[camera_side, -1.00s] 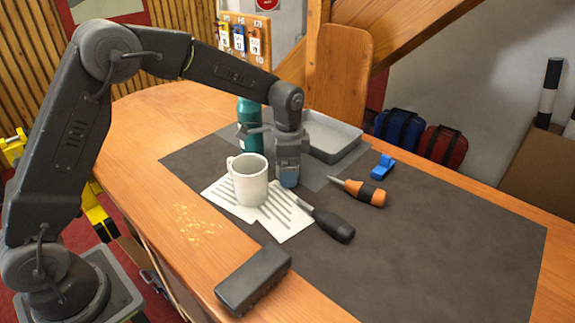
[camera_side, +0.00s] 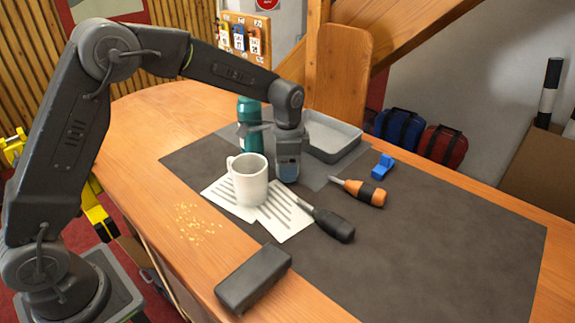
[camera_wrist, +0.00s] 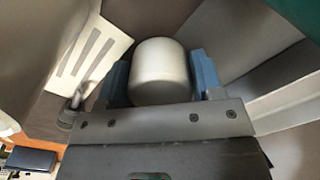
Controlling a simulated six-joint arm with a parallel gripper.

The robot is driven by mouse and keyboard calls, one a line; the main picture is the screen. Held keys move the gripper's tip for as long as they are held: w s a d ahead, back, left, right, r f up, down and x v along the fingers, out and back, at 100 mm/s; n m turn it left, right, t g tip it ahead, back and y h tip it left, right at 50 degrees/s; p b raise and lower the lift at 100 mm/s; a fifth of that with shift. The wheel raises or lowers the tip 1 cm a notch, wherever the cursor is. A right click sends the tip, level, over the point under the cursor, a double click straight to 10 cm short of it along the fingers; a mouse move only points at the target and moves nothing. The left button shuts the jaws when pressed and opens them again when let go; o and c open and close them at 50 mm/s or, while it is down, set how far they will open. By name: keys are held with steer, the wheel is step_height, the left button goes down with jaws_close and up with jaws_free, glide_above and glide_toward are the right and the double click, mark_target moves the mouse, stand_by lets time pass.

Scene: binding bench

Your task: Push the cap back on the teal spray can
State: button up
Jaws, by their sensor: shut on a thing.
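The teal spray can (camera_side: 250,128) stands upright behind my gripper in the side view, partly hidden by my wrist. A strip of it shows at the top right corner of the wrist view (camera_wrist: 300,16). My gripper (camera_side: 288,172) points down at the far part of the dark mat, in front of the can and to its right. In the wrist view its blue fingers (camera_wrist: 162,78) are shut on a pale grey rounded cap (camera_wrist: 161,66). The cap is hard to make out in the side view. It is apart from the can.
A white mug (camera_side: 249,184) stands on printed sheets (camera_side: 285,221) close left of my gripper. A grey tray (camera_side: 333,141) lies behind to the right. Screwdriver (camera_side: 364,194), black-handled tool (camera_side: 331,224) and blue clip (camera_side: 382,166) lie to the right. The mat's right half is clear.

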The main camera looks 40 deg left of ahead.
steer(key=r, duration=1)
steer(key=shift+w+a+r, duration=0.15)
steer(key=shift+a, duration=0.2)
steer(key=a+r, duration=0.3)
steer(key=r, duration=0.2)
steer(key=a+r, duration=0.4)
steer(key=r, duration=0.1)
steer(key=s+a+r, duration=0.1)
steer(key=a+r, duration=0.2)
steer(key=r, duration=0.2)
steer(key=shift+a, duration=0.2)
steer(key=shift+f, duration=2.6)
steer(key=shift+f, duration=2.05)
steer(key=o, duration=1.1)
steer(key=shift+o, duration=0.2)
